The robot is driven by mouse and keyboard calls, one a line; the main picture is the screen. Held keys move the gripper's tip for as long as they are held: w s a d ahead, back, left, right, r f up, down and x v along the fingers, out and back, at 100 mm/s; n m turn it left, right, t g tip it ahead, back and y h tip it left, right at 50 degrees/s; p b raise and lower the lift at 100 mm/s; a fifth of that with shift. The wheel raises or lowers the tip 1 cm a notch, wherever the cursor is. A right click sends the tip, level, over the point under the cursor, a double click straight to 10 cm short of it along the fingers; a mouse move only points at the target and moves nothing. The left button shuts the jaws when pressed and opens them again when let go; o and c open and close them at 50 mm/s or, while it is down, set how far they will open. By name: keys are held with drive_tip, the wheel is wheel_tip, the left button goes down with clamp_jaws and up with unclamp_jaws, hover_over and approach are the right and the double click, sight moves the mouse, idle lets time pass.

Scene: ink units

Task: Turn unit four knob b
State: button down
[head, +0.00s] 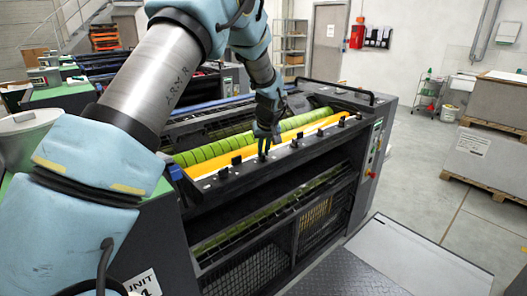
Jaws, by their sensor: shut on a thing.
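A press unit stands in front of me with a dark rail (228,182) along its top front edge. Several small black knobs sit along this rail, among them one left of my gripper (236,160) and others to the right, such as this knob (318,133). My gripper (263,154) points down at the rail and is shut on a knob there. The fingers mostly hide that knob, and I cannot read any letter by it. A white unit sign (143,284) is at the lower left; my arm partly covers its number.
Green rollers (240,142) and a yellow strip (315,128) lie just behind the rail. A black bar handle (335,88) rises at the unit's far right. A metal step (400,262) lies in front. Open floor and stacked pallets (485,155) are to the right.

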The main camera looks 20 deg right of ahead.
drive_tip(key=shift+a+m+g+h+b, duration=0.1)
drive_tip(key=shift+m+g+h+b, duration=0.25)
drive_tip(key=shift+m+b, duration=0.6)
drive_tip(key=m+h, duration=0.1)
drive_tip(key=m, duration=0.2)
drive_tip(key=shift+w+a, duration=0.1)
drive_tip(key=m, duration=0.2)
drive_tip(key=m+g+h+p, duration=0.1)
drive_tip(key=m, duration=0.1)
drive_tip(key=shift+m+g+h, duration=0.25)
drive_tip(key=shift+m, duration=0.1)
drive_tip(key=c, duration=0.9)
unclamp_jaws()
